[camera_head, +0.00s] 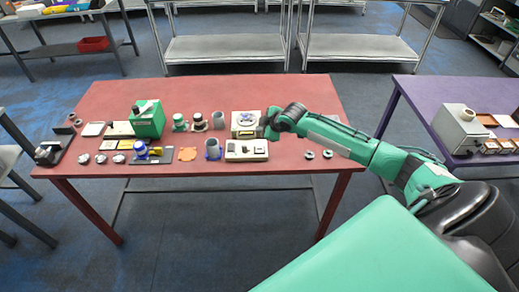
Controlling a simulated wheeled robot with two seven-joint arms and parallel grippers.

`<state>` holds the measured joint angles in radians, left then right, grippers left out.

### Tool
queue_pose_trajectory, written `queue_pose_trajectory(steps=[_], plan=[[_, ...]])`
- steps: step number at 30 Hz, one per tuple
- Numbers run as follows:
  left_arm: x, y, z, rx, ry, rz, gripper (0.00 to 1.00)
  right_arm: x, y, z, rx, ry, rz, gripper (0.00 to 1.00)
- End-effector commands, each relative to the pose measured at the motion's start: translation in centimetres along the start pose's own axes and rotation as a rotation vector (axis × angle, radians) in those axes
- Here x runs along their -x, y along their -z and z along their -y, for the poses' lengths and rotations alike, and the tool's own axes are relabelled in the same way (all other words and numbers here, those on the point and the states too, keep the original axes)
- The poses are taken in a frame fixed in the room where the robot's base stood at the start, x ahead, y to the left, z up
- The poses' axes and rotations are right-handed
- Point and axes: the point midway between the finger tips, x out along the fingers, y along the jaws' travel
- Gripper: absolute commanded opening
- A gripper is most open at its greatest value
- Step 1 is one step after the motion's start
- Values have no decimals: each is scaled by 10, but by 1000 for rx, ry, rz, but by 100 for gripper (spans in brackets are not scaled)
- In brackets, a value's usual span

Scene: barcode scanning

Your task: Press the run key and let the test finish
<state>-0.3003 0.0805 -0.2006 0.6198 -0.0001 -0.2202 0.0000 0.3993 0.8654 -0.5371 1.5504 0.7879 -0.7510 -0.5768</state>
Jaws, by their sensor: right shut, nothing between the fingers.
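A cream instrument (245,118) with a round light top stands on the red table (300,95), right of its middle. A low cream box (233,155) with dark, small features on its top lies just in front of it. I cannot tell which small mark is the run key. My right gripper (266,131) is shut and empty at the right side of the cream instrument, behind the low box's right end. It partly hides the instrument's right edge, and I cannot tell whether it touches anything. My left gripper is out of view.
A green box (148,119), several small jars, grey cylinders and an orange piece (187,154) stand to the left. Two small rings (318,154) lie right, under my forearm. A purple table (440,93) stands at the right. The table's back right is clear.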

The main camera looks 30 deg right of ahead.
Motion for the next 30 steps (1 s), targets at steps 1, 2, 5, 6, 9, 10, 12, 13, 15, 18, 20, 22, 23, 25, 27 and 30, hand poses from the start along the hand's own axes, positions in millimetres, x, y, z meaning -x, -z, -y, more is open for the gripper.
queue_pose_trajectory(steps=[1, 2, 5, 6, 9, 10, 12, 13, 15, 18, 20, 22, 23, 25, 27, 30], plan=[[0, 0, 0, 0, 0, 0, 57, 0, -1, -5, 1, -6, 0, 0], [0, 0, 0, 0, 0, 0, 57, 1, -2, -7, 1, -9, 0, 0], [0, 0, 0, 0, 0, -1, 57, 1, -2, -10, 1, -11, -1, 0], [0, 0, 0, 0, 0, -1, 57, 1, -2, -10, 1, -11, -1, 0], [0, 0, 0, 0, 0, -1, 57, 1, -2, -9, 1, -11, -1, 0], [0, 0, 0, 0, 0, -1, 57, 1, -2, -9, 1, -10, -1, 0], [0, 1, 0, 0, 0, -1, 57, 1, -2, -9, 1, -10, -1, 0], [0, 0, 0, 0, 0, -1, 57, 1, -2, -9, 1, -10, -1, 0], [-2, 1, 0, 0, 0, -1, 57, 0, -3, -8, 1, -10, -1, 0], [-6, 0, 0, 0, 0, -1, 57, -3, -5, -5, 1, -10, -1, 0], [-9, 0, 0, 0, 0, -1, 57, -6, -7, -3, 1, -10, -1, 0], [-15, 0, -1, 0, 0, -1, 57, -11, -11, 0, 1, -9, -1, 0], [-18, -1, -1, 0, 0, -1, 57, -14, -12, 2, 1, -9, -1, 0], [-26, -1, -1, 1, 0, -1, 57, -20, -17, 7, 1, -9, -1, 0], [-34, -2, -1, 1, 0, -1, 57, -26, -22, 12, 1, -9, -1, 0], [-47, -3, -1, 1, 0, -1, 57, -36, -29, 19, 1, -9, 0, 0]])
